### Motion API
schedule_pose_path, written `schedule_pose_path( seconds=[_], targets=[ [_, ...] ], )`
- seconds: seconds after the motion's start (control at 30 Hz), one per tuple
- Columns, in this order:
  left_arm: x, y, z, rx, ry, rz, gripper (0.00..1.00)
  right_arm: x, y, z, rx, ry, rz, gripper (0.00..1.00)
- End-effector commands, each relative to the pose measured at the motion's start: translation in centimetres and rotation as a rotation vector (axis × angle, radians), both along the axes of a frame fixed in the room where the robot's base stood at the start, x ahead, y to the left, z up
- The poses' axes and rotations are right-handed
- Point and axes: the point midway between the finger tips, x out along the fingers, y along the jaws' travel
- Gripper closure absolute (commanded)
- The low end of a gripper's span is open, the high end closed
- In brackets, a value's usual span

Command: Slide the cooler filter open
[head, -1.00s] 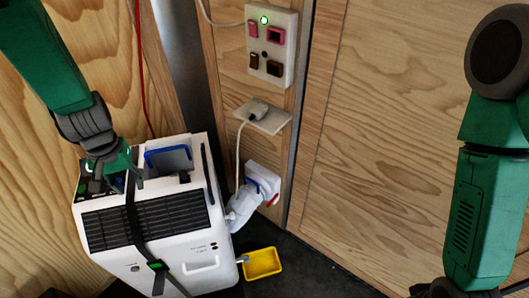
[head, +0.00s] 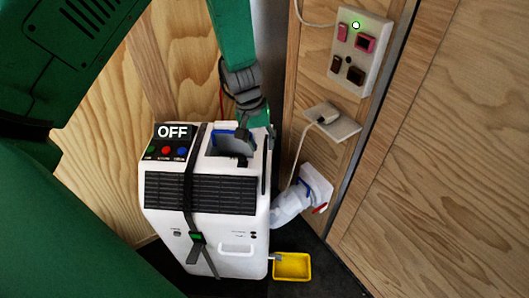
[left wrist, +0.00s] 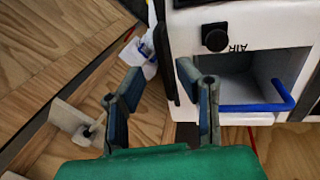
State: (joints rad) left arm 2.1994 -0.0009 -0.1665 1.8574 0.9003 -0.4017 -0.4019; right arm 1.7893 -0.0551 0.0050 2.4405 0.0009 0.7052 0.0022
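The white cooler (head: 228,215) stands on the floor, with a black slatted grille on its front. On its top is a recess with a grey inner face and blue edging (head: 214,138). In the left wrist view, the cooler (left wrist: 270,22) shows an opening with a blue handle (left wrist: 284,98), a black knob (left wrist: 215,37) and upside-down "AIR" lettering. A long black bar (head: 265,170) runs along the cooler's right edge. My left gripper (left wrist: 166,104) is open, its fingers spread with nothing between them, above the cooler's top right edge. Contact cannot be told. My right gripper is out of view.
A white hose connector (head: 312,185) meets the wall right of the cooler. A yellow tray (head: 292,267) lies on the floor. A black strap (head: 188,195) crosses the cooler's front.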

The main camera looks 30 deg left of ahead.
Motion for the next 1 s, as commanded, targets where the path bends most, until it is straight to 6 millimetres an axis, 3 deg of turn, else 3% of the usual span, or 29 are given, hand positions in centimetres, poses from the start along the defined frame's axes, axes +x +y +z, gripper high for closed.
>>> schedule_pose_path(
  seconds=[0.2,0.57,0.67,1.0],
  targets=[
    [0.2,-0.3,-2.7,-0.001,0.0,-0.001,0.71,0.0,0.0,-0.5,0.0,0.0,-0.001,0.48],
    [0.3,-0.4,-3.2,-0.001,-0.001,0.0,0.71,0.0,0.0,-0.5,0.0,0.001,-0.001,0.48],
    [0.3,-0.4,-3.2,-0.001,0.0,0.0,0.99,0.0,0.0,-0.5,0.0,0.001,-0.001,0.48],
    [0.2,-0.4,-2.5,-0.002,0.0,-0.001,1.0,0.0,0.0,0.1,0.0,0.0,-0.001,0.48]
  ],
)
